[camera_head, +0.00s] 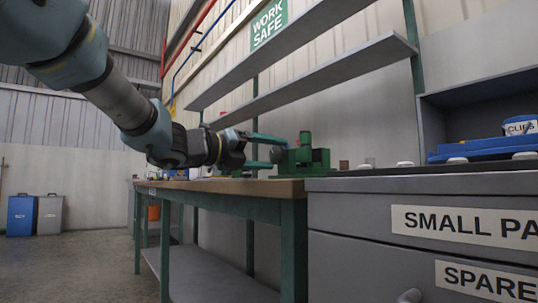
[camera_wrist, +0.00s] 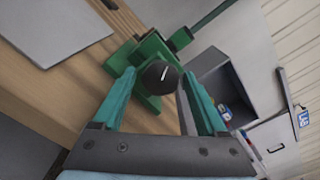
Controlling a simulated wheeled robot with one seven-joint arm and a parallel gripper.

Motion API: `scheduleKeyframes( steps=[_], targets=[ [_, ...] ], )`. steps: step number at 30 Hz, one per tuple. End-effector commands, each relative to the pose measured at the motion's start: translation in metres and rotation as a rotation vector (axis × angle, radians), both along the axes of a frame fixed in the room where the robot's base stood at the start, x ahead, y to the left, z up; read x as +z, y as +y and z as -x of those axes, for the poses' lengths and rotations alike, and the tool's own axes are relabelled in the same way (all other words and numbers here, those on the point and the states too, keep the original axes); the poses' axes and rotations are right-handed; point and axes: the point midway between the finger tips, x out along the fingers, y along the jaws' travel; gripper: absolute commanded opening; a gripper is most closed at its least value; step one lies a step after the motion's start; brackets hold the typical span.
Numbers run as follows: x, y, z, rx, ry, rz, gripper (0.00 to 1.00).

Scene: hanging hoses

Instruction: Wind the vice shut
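The green vice (camera_head: 312,157) stands on the wooden-topped workbench (camera_head: 228,186), near its right end in the head view. A dark round knob (camera_head: 278,155) sticks out of its left side, facing my gripper. My gripper (camera_head: 270,151) is level with the knob, its two teal fingers spread apart, one above and one below. In the wrist view the vice (camera_wrist: 150,48) lies ahead, and the knob (camera_wrist: 160,77) shows end-on between the open fingertips of my gripper (camera_wrist: 160,82). A gap shows on each side of the knob. The vice's jaws are not clear.
A grey drawer cabinet (camera_head: 350,225) stands at the right of the bench, with a blue tray (camera_head: 480,150) above it. Two shelves (camera_head: 315,72) hang over the bench. A grey flat sheet (camera_wrist: 60,25) lies on the bench.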

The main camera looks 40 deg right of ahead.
Motion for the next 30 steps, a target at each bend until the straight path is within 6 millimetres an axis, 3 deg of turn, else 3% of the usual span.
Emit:
scheduleKeyframes(
  steps=[3,13,24,30],
  targets=[
    [0.000,0.000,0.000,-0.001,0.000,0.001,0.86],
    [0.001,0.008,0.000,0.000,0.000,0.000,0.86],
    [0.003,0.076,-0.005,0.003,-0.001,0.000,0.86],
    [0.001,0.101,-0.006,0.001,0.000,0.000,0.86]
  ],
)
